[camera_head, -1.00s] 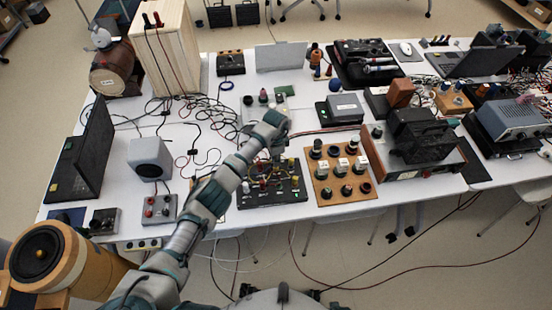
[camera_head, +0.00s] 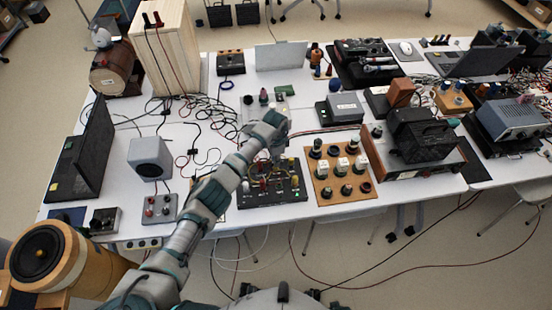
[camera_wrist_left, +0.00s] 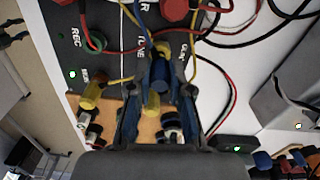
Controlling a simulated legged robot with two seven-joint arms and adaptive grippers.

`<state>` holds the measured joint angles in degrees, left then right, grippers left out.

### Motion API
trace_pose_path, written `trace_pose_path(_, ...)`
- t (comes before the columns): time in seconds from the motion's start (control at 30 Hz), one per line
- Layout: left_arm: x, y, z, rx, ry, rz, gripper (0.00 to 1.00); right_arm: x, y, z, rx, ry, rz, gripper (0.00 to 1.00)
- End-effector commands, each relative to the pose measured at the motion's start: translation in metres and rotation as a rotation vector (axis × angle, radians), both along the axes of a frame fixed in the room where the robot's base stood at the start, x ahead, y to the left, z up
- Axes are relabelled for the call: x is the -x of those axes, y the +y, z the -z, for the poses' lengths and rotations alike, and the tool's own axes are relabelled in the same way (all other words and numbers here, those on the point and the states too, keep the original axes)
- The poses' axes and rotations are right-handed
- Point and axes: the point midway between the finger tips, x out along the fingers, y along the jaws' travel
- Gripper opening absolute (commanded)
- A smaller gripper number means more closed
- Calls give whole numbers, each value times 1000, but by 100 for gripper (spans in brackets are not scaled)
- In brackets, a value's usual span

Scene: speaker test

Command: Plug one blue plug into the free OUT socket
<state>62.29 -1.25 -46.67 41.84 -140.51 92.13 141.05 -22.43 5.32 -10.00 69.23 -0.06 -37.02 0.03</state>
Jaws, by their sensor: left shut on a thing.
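My left gripper (camera_head: 276,154) is above the black socket panel (camera_head: 290,196) near the table's front edge. In the left wrist view its fingers (camera_wrist_left: 158,72) are closed around a blue plug (camera_wrist_left: 159,82), with a blue cable running up from it. The fingers cover part of the panel, so I cannot tell whether the blue plug touches a socket. My right gripper is not in view.
Right of the panel stands a wooden board (camera_head: 323,187) with several knobs. A grey speaker box (camera_head: 150,158) and a small grey box (camera_head: 159,209) are to the left. Loose cables (camera_head: 208,112) lie behind. Bare white table shows at the left middle.

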Motion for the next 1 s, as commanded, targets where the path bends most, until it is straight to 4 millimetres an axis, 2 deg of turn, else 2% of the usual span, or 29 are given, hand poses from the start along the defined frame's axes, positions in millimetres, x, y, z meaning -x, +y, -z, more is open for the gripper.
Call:
trace_pose_path(0.73,0,0,15,-1,1,0,0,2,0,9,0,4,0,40)
trace_pose_path(0.77,0,0,15,-1,1,0,24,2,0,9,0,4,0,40)
trace_pose_path(0.87,0,0,14,-1,1,0,48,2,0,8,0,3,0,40)
trace_pose_path(1.0,0,0,14,-1,0,0,48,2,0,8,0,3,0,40)
